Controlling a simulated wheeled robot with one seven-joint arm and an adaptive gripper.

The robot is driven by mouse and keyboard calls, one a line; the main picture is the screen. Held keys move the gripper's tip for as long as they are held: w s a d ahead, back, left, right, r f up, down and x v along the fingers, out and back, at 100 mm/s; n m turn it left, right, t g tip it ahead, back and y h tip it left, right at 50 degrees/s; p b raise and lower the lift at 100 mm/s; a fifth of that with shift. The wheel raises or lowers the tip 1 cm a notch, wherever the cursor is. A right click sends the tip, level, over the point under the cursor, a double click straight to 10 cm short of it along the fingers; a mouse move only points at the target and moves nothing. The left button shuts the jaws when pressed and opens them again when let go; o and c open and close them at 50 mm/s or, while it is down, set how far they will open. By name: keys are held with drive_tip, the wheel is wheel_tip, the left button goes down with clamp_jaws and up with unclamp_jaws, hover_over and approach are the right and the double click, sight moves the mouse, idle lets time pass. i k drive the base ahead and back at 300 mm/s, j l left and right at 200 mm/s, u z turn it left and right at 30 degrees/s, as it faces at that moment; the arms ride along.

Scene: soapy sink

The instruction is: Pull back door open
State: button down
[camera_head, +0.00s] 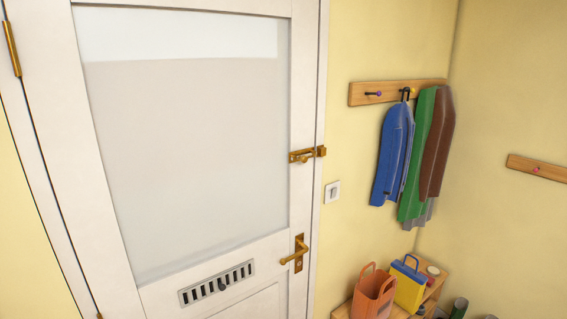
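The white back door (265,247) fills the left and middle of the head view, with a large frosted glass pane (190,150). It looks closed in its frame. A brass lever handle (295,254) sits low on its right edge. A brass latch (306,156) is higher on the same edge and reaches across to the frame. A slotted vent plate (217,284) is below the glass. A brass hinge (12,48) shows at the upper left. My gripper is not in view.
Right of the door, coats (392,152) hang from a wooden peg rail (364,93) above a light switch (332,191). An orange bag (372,294) and a yellow-blue bag (409,287) stand on a low wooden bench (438,284). A second rail (540,168) is at the right.

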sight(169, 132)
drive_tip(key=i+j+z, duration=0.25)
drive_tip(key=i+j, duration=0.2)
drive_tip(key=i+j+z, duration=0.3)
drive_tip(key=i+j, duration=0.15)
